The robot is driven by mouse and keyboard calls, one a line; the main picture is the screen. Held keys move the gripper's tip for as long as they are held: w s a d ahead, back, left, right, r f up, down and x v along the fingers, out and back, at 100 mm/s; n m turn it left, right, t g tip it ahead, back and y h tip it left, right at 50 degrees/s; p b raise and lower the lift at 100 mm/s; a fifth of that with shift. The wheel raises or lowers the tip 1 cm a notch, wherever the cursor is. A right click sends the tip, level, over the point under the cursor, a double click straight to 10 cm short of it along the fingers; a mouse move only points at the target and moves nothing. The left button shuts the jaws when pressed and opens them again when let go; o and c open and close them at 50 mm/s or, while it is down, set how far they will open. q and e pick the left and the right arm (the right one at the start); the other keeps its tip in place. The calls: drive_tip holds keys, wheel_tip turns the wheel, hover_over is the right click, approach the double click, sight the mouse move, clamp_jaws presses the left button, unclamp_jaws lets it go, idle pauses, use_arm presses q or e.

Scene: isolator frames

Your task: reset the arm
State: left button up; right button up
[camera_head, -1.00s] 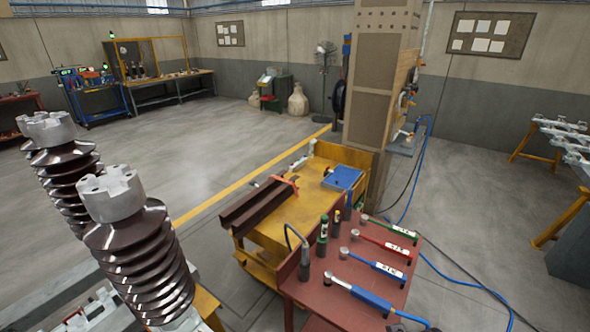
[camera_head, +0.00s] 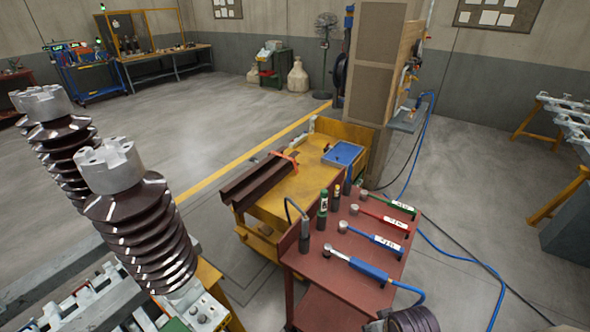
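Neither of my arms can be made out for sure, and no gripper shows in the head view. Two brown ribbed insulators with grey metal caps stand at the left, a near one (camera_head: 140,222) and a far one (camera_head: 62,150). A red tool table (camera_head: 335,285) stands at the lower middle. On it lie several torque tools with blue, red and green handles, among them a blue one (camera_head: 368,270). A dark ribbed part (camera_head: 412,320) is cut off by the bottom edge.
A yellow workbench (camera_head: 280,205) with brown steel beams (camera_head: 260,182) and a blue tray (camera_head: 343,153) stands behind the red table. A brown pillar (camera_head: 374,90) rises behind it. Blue hoses (camera_head: 455,255) cross the floor at the right. Open floor (camera_head: 200,110) lies at the back left.

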drive_tip(key=s+d+f+g+b, duration=0.1)
drive_tip(key=s+f+b, duration=0.1)
drive_tip(key=f, duration=1.5)
drive_tip(key=s+d+f+b, duration=0.1)
drive_tip(key=s+f+b, duration=0.1)
drive_tip(key=f, duration=1.4)
use_arm(q)
drive_tip(key=w+a+f+b, duration=0.2)
drive_tip(key=a+f+b, duration=0.2)
drive_tip(key=f, duration=0.5)
drive_tip(key=shift+a+y+b, duration=0.3)
drive_tip(key=shift+a+b, duration=0.05)
drive_tip(key=shift+b, duration=0.2)
use_arm(e)
drive_tip(key=s+d+f, duration=0.3)
drive_tip(key=s+f, duration=0.7)
drive_tip(key=f, duration=0.2)
drive_tip(key=s+d+f+g, duration=0.1)
drive_tip(key=s+d+f, duration=0.2)
drive_tip(key=s+f, duration=0.7)
drive_tip(key=shift+s+d+f+n+h, duration=0.15)
drive_tip(key=shift+s+f+n+h, duration=0.15)
drive_tip(key=shift+f, duration=0.6)
use_arm(q)
drive_tip(key=shift+d, duration=0.2)
drive_tip(key=shift+s+d+f, duration=0.1)
drive_tip(key=shift+s+d, duration=0.15)
drive_tip(key=shift+d, duration=0.35)
use_arm(e)
drive_tip(key=shift+w, duration=0.1)
